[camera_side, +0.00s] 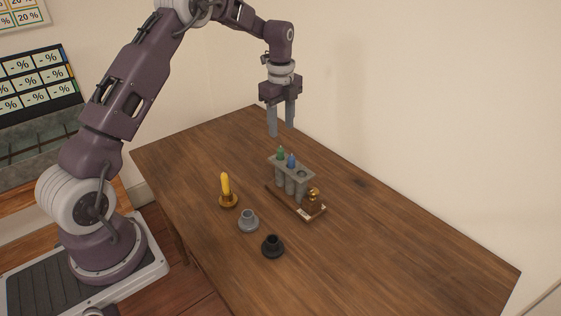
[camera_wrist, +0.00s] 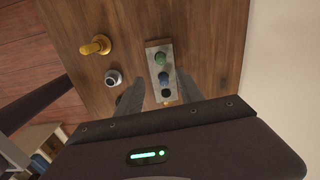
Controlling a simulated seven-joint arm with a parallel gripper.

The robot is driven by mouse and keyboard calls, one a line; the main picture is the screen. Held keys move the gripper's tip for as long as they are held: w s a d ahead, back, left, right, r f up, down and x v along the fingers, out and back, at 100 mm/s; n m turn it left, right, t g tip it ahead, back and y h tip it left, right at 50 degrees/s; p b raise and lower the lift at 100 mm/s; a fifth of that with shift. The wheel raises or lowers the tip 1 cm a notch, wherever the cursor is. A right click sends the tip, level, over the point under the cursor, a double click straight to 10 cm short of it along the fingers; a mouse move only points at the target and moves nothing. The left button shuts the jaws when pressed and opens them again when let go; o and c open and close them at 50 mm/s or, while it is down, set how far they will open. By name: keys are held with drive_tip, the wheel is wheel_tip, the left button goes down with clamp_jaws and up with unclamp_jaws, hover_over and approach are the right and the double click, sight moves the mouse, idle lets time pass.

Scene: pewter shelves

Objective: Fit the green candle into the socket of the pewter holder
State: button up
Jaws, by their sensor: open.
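The green candle (camera_side: 280,154) stands upright in the left hole of a grey rack (camera_side: 291,168); it also shows from above in the wrist view (camera_wrist: 160,58). The pewter holder (camera_side: 248,221) is a grey cup on a round base, standing empty on the table in front of the rack; the wrist view shows it too (camera_wrist: 113,78). My gripper (camera_side: 281,133) is open and empty, above the rack with its fingers pointing down. In the wrist view its fingers (camera_wrist: 150,95) show at either side of the rack's near end.
A blue candle (camera_side: 291,160) stands in the rack beside the green one. A brass holder (camera_side: 228,201) with a yellow candle is left of the pewter holder, and an empty black holder (camera_side: 272,246) is right. A small brown object (camera_side: 314,199) stands by the rack. The table's right side is clear.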

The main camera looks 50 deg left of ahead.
sight(280, 147)
drive_tip(key=shift+m, duration=0.5)
drive_tip(key=f, duration=0.6)
drive_tip(key=a+f, duration=0.1)
drive_tip(key=f, duration=0.2)
drive_tip(key=shift+w+f, duration=0.25)
clamp_jaws()
